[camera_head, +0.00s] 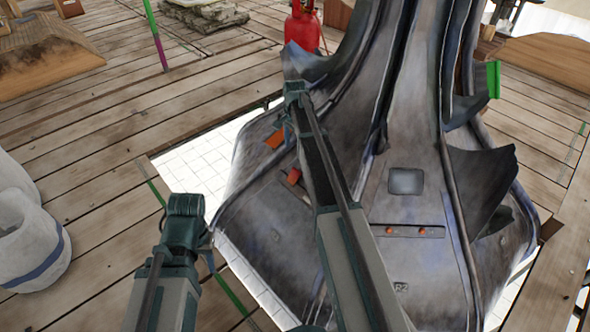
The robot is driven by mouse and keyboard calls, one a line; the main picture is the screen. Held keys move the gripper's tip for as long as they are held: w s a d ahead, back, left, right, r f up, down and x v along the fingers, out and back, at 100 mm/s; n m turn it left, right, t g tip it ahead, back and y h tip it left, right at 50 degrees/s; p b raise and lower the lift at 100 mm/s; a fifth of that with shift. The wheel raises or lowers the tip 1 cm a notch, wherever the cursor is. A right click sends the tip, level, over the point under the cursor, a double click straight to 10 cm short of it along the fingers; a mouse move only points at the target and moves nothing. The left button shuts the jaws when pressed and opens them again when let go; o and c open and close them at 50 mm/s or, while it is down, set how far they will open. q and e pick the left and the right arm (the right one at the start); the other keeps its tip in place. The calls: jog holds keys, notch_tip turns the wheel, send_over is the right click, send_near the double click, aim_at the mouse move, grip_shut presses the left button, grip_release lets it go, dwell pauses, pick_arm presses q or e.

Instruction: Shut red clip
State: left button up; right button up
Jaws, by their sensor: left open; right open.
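The grey metal spire finial (407,130) stands in the middle of the camera_head view, with a flared base. An orange-red piece (274,139) and a darker red piece (294,176) show on its left side, beside my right arm. I cannot tell which is the red clip or whether it is shut; the arm may hide part of it. My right gripper (296,92) is open near the finial's left edge, above these pieces in the picture. My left gripper (190,222) is open to the left of the finial's base, apart from the red pieces.
A plate with two red-orange dots (407,231) sits on the finial's front. Torn metal flaps (480,185) stick out on its right. White sacks (30,240) stand at left. A red cylinder (303,27) stands behind. An opening in the plank deck (110,120) surrounds the base.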

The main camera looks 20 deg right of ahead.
aim_at(296, 170)
jog(key=shift+f, duration=0.15)
notch_tip(296, 170, down, 14)
jog(key=b, duration=1.3)
jog(key=shift+r+b, duration=0.2)
jog(key=shift+b, duration=0.2)
grip_shut()
jog(key=shift+w+d+f+y+b, duration=0.25)
jog(key=shift+d+y+b, duration=0.1)
jog(key=shift+y, duration=0.35)
jog(key=shift+s+r+g, duration=0.1)
jog(key=shift+g, duration=0.2)
